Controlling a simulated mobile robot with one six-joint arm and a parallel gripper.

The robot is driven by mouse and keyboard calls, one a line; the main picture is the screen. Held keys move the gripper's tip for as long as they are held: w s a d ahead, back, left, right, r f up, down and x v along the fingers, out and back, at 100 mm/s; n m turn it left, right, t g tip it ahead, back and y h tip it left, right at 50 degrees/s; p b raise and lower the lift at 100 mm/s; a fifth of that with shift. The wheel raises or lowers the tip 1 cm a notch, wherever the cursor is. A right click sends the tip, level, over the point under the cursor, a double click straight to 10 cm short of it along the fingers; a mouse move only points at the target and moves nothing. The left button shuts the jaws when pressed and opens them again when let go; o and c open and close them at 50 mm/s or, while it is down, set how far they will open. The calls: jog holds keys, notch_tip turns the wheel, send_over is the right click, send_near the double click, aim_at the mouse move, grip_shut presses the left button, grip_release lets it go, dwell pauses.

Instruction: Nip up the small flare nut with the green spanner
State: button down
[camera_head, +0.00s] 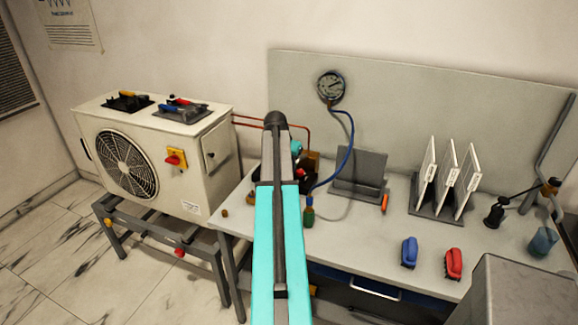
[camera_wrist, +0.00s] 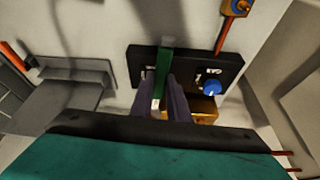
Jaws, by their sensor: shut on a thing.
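In the wrist view my gripper (camera_wrist: 164,84) is shut on the green spanner (camera_wrist: 164,60), a narrow green strip standing up between the fingers. The spanner lies across the front of a black block (camera_wrist: 232,66) with small white labels. I cannot tell whether it touches the block. The small flare nut cannot be made out; the fingers and spanner cover part of the block. In the head view my arm hides the gripper and most of this spot.
A blue knob (camera_wrist: 212,88) and a brass-coloured block (camera_wrist: 204,110) sit right of the fingers. A gauge (camera_head: 331,86) with a blue hose (camera_head: 350,140) stands behind. The outdoor unit (camera_head: 190,155) is left.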

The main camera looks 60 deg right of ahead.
jog(key=shift+b+x, duration=0.35)
jog(key=shift+x, duration=0.55)
jog(key=shift+d, duration=2.2)
dwell(2.1)
jog(key=shift+w, duration=0.15)
dwell(1.8)
jog(key=shift+w+d+m+g, duration=0.15)
jog(key=shift+w+m+g, duration=0.15)
jog(key=shift+w+m, duration=0.65)
